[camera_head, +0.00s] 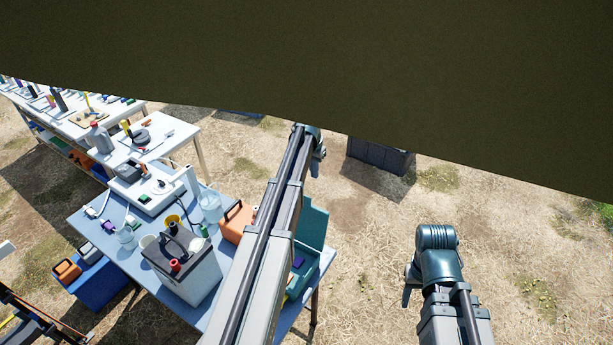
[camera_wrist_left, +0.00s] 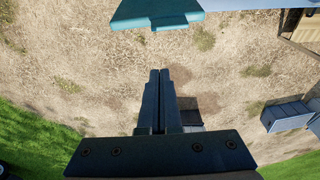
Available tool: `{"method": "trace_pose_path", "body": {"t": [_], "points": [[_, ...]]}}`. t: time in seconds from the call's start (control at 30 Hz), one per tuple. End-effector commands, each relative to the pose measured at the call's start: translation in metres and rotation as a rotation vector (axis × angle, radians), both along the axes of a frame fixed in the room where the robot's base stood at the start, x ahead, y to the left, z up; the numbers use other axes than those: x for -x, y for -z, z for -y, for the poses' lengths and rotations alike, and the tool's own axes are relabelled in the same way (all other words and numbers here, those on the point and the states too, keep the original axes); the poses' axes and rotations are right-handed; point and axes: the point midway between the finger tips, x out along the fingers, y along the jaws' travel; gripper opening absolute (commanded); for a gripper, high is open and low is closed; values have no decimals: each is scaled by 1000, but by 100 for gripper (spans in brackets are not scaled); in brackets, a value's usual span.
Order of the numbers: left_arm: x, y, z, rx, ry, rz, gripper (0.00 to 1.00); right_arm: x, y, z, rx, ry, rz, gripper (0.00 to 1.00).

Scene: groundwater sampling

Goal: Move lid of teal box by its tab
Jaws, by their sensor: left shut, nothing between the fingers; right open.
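The teal box (camera_head: 303,277) stands at the right end of the blue table, partly hidden behind my left arm. Its lid (camera_head: 313,225) looks raised at the far side of the box. In the left wrist view a teal panel (camera_wrist_left: 155,8) with a small tab shows at the top edge, probably the lid. My left gripper (camera_wrist_left: 160,73) is shut and empty, over bare ground, apart from the panel. In the head view its arm reaches past the box. My right gripper (camera_head: 408,292) is open, right of the table and away from the box; its fingers are barely visible.
An orange case (camera_head: 236,222) stands close left of the teal box. A grey cooler (camera_head: 184,272), jugs and cups crowd the blue table (camera_head: 133,258). A dark crate (camera_head: 381,155) stands on the ground beyond. A dark canopy covers the top. The ground at right is clear.

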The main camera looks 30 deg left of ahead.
Motion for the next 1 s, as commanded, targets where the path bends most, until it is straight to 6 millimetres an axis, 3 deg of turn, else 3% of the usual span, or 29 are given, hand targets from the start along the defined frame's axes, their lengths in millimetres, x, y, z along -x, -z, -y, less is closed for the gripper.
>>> {"method": "trace_pose_path", "body": {"t": [0.03, 0.13, 0.47, 0.67, 1.0], "points": [[-6, -9, -11, 0, -6, 4, 0, 0, -9, 0, 0, 0, 0, 50], [-8, -11, -19, 1, -9, 9, 0, 0, -11, 0, 0, 1, 0, 50], [-8, -3, -20, 1, -9, 10, 0, 0, -3, 0, 0, 1, 0, 50], [-11, 14, -19, 1, -9, 9, 0, 0, 14, 0, 0, 2, 1, 50], [-18, 61, -19, 1, -10, 9, 0, 0, 61, 0, 0, -2, 2, 50]]}}
